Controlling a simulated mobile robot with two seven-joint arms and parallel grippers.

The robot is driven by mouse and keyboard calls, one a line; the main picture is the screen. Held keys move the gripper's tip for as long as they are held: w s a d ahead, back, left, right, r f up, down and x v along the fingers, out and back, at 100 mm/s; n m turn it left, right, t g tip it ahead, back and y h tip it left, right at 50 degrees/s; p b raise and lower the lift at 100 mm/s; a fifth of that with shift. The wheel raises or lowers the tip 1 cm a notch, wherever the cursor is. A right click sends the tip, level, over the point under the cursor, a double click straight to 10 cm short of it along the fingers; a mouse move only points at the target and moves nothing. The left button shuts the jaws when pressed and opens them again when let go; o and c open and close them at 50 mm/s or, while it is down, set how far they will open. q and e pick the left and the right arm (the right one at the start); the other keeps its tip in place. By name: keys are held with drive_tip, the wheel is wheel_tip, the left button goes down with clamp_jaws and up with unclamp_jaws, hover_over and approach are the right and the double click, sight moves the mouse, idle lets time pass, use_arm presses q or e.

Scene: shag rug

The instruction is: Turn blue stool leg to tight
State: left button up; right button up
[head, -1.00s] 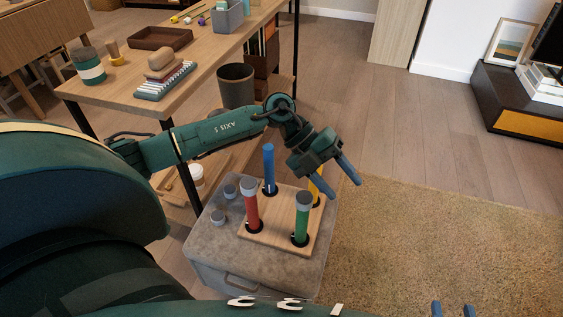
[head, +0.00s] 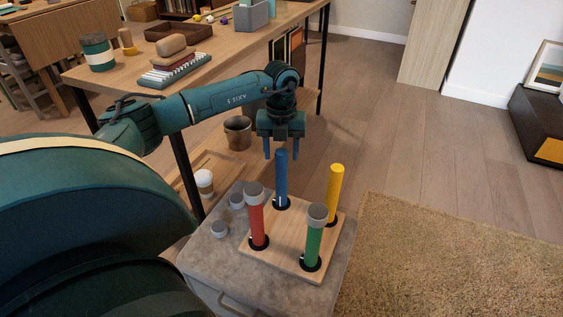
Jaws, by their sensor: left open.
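The blue stool leg (head: 281,182) stands upright in a dark ring at the back of the wooden stool seat (head: 283,252). Its top has no grey cap. My left gripper (head: 281,152) points down with its fingers open and apart. In the picture the fingertips lie left and right of the leg's top; I cannot tell whether they are around it or behind it. The red leg (head: 256,222) and green leg (head: 314,240) stand upright with grey caps. The yellow leg (head: 334,195) stands at the right without a cap. My right gripper is out of view.
The seat lies on a grey ottoman (head: 205,262). Two loose grey caps (head: 237,201) (head: 219,229) lie left of the seat. A wooden table (head: 130,82) with several items stands behind, with a bin (head: 237,134) beneath. A shag rug (head: 450,265) is clear at right.

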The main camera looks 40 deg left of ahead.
sight(281, 161)
use_arm(q)
drive_tip(key=shift+f+b, duration=0.45)
drive_tip(key=shift+f, duration=1.5)
drive_tip(key=shift+c, duration=0.3)
drive_tip(key=c, duration=0.9)
